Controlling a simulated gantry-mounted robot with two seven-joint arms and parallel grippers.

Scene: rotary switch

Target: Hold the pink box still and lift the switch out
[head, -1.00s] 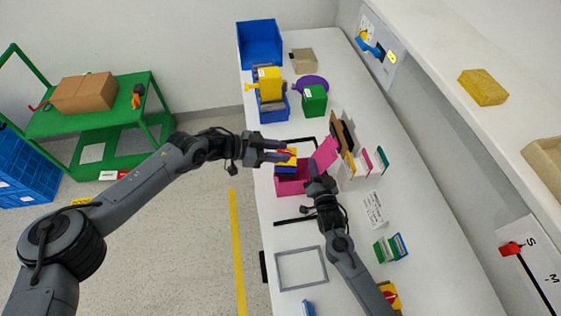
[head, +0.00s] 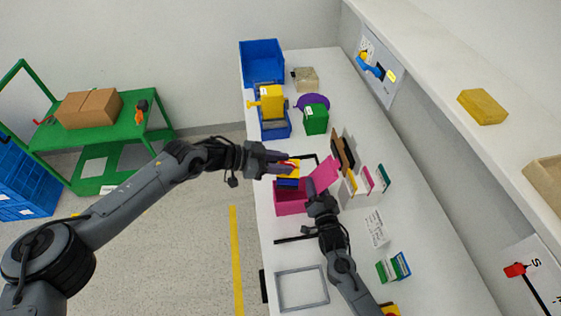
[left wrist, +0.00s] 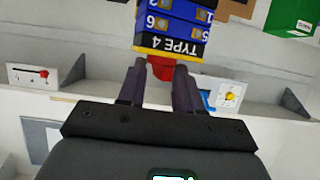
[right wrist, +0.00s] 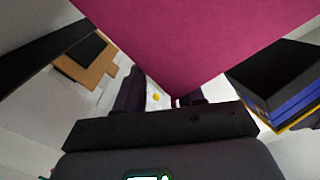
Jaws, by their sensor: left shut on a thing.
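The switch (head: 288,184), a blue and black block with a yellow top plate and red knob, is at the pink box's open top. My left gripper (head: 287,165) is shut on its red knob (left wrist: 160,68). The left wrist view shows the block's "TYPE 4" side. In the right wrist view the block (right wrist: 285,90) appears raised, its dark end visible. The pink box (head: 289,202) stands on the table with its flap (head: 324,172) up. My right gripper (head: 311,187) is at the box's right side; its fingers look apart, with a pink panel (right wrist: 190,40) partly covering one.
A grey frame (head: 301,288) lies in front of the box. Upright coloured cards (head: 367,179) stand to its right. A green box (head: 316,120) and a blue bin with a yellow part (head: 271,103) are behind. A green cart (head: 110,130) stands left.

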